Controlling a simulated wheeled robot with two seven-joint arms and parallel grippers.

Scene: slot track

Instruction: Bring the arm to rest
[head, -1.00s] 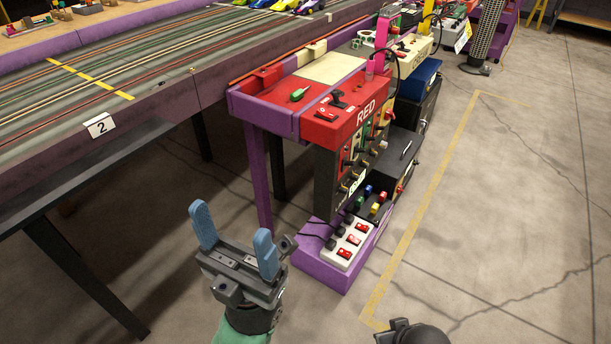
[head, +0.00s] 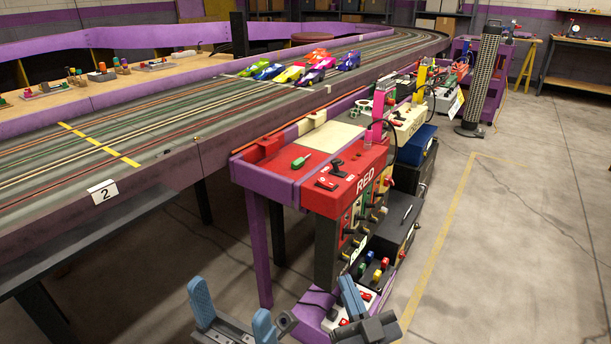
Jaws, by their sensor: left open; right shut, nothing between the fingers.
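My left gripper (head: 230,302) is at the bottom of the head view. Its two blue fingers stand wide apart with nothing between them. My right gripper (head: 349,283) is to the right of it, also low in the view. Its blue fingers are together and hold nothing. It covers part of the white switch strip on the low purple shelf in the picture. Both wrists run out of the bottom edge, so most of each arm is hidden.
The red control station (head: 345,188) stands beyond my grippers beside the slot track (head: 190,135). Several toy cars (head: 290,72) sit on the track. A dark bench is at left. The concrete floor (head: 510,270) at right is clear.

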